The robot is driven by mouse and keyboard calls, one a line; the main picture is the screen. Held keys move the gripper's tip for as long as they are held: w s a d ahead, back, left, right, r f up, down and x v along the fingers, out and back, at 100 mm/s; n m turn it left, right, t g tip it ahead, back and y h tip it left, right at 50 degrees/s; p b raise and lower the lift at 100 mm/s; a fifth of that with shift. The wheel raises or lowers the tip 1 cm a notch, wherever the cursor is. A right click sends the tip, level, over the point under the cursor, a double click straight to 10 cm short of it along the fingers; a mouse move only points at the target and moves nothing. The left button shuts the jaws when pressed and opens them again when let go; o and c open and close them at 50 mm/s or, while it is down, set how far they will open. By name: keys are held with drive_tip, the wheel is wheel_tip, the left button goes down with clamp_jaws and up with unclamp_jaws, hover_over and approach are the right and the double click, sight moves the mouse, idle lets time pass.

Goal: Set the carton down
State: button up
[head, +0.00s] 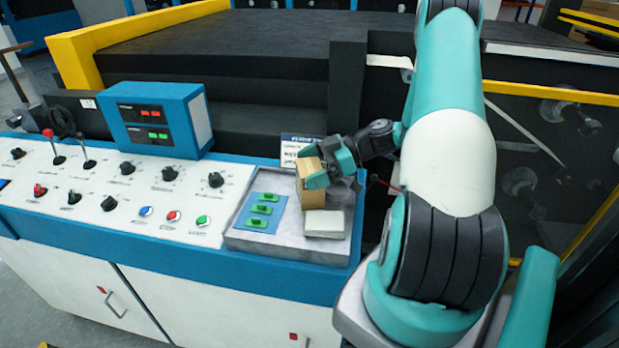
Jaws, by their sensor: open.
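The carton (309,198) is a small tan-brown box, standing upright at the right end of the control console, over a shallow grey tray (275,243). My gripper (322,170) is at the carton's upper part, with its teal fingers around or beside it. The jaws are open. The carton's right side is partly hidden by the gripper. Its base appears to be on the tray, but I cannot tell for certain whether it touches.
A white block (324,224) lies just in front of the carton. A blue plate with green switches (262,212) is to its left. A small sign (297,148) stands behind. The console panel (120,205) carries knobs, levers and buttons, with a blue display box (155,118) behind them.

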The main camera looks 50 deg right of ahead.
drive_tip(key=shift+a+f, duration=0.1)
drive_tip(key=shift+a, duration=0.05)
drive_tip(key=c, duration=1)
drive_tip(key=shift+w, duration=0.1)
